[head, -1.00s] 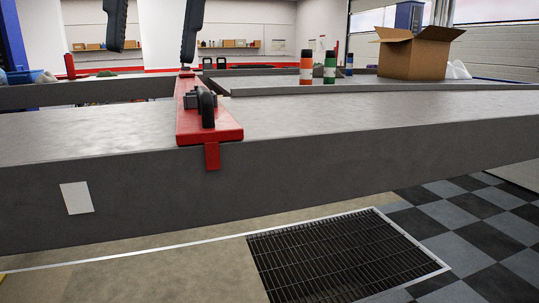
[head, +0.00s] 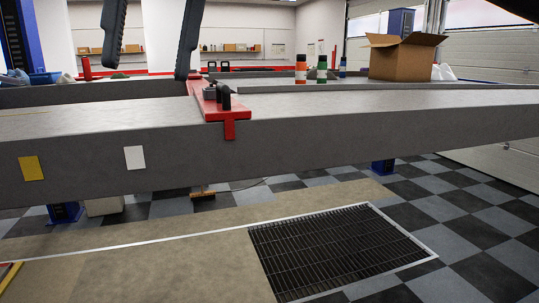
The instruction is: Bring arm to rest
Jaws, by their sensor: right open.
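My right gripper (head: 147,72) hangs into the head view from the top left. Its two dark fingers are wide apart with nothing between them. The right finger's tip overlaps the far end of a red bracket (head: 228,115) in the picture; I cannot tell whether they touch. The bracket lies across a long grey beam (head: 330,122) and carries a black handle. My left gripper is not in view.
A cardboard box (head: 398,62) and several bottles, one orange (head: 301,70) and one green (head: 322,72), stand behind the beam. A floor grate (head: 335,248) lies in front, beside checkered tiles. The floor below the beam is mostly clear.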

